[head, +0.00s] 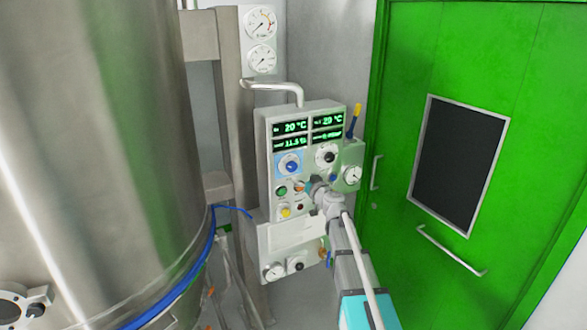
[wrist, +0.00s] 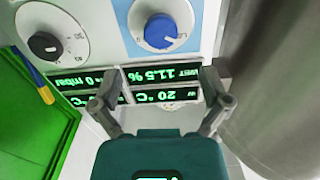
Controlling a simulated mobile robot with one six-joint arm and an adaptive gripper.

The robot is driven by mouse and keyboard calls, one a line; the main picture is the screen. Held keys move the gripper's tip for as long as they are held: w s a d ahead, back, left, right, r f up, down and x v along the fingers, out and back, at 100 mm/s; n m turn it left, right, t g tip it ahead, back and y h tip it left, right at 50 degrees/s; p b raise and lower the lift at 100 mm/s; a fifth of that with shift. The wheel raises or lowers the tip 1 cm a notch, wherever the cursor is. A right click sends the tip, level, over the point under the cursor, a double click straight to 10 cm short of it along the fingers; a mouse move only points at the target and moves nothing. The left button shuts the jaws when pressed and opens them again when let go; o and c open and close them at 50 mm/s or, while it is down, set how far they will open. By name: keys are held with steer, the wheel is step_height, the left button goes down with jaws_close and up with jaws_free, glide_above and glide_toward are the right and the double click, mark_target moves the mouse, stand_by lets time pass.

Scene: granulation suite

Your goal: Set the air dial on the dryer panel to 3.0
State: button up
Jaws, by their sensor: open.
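The dryer panel (head: 263,190) stands upright in the middle of the head view. A blue dial (head: 289,164) on a light blue plate sits at its upper left, below the displays; it also shows at the top of the wrist view (wrist: 159,30). A black dial (head: 326,156) on a white numbered disc sits to its right. I cannot read which one is labelled air, nor either setting. My gripper (head: 309,186) is in front of the panel, below the dials in the head view. In the wrist view its fingers (wrist: 157,88) are apart and empty, with the blue dial beyond them.
Green-lit displays (wrist: 168,85) show upside down in the wrist view. Green, orange and yellow buttons (head: 285,211) sit lower on the panel. A yellow-and-blue handle (head: 354,121) sticks up at its right. A steel vessel (head: 90,150) stands left, a green door (head: 400,100) right.

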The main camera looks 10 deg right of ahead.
mark_target(293, 168)
steer(key=x, duration=0.8)
steer(key=shift+w+a, duration=0.1)
steer(key=shift+w, duration=0.3)
steer(key=shift+c, duration=0.2)
steer(key=c, duration=1.1)
